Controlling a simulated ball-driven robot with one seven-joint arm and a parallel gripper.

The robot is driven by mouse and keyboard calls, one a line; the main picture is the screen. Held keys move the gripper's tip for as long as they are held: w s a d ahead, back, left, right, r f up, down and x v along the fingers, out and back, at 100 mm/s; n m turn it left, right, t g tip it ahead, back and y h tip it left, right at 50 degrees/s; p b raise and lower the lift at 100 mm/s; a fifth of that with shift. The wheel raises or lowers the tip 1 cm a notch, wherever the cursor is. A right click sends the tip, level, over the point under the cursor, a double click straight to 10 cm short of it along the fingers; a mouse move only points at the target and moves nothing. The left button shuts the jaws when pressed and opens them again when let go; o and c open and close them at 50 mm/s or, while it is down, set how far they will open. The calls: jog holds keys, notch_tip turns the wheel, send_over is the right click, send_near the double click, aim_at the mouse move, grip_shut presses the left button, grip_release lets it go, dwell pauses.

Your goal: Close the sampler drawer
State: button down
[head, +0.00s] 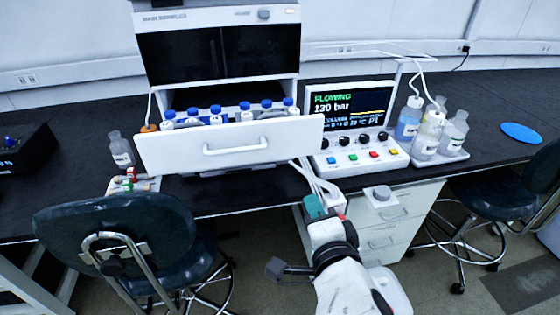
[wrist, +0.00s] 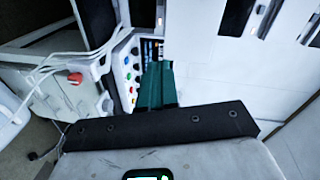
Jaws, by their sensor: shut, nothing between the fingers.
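The sampler drawer (head: 180,152) is pulled out of the white main sampler (head: 165,20) in the head view. Its white front panel has a bar handle (head: 236,147). Several blue-capped bottles (head: 245,112) stand in the drawer behind the panel. My gripper (head: 314,204) has teal fingers and appears below and right of the panel's right end, apart from the handle. In the wrist view its green fingers (wrist: 157,84) are together with nothing between them. A large white surface fills the right of that view; I cannot tell which part it is.
A control unit (head: 345,158) with screen, knobs and buttons stands right of the drawer. Bottles in a white tray (head: 440,157) are farther right. A dark chair (head: 120,235) stands front left, another (head: 500,185) at right. A small bottle (head: 121,153) stands left of the drawer.

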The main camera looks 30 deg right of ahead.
notch_tip(320, 180, up, 3)
jog(key=w+a+m+t, duration=0.1)
jog(key=a+m+t, duration=0.1)
jog(key=a, duration=0.1)
jog(key=p, duration=0.4)
send_near(280, 144)
jog(key=x, duration=0.5)
jog(key=shift+w+d+r, duration=0.1)
jog(key=shift+w+r, duration=0.1)
jog(key=shift+w, duration=0.05)
jog(key=shift+w+d+f, duration=0.15)
jog(key=shift+w+d, duration=0.05)
jog(key=shift+w, duration=0.4)
jog(key=shift+w, duration=0.1)
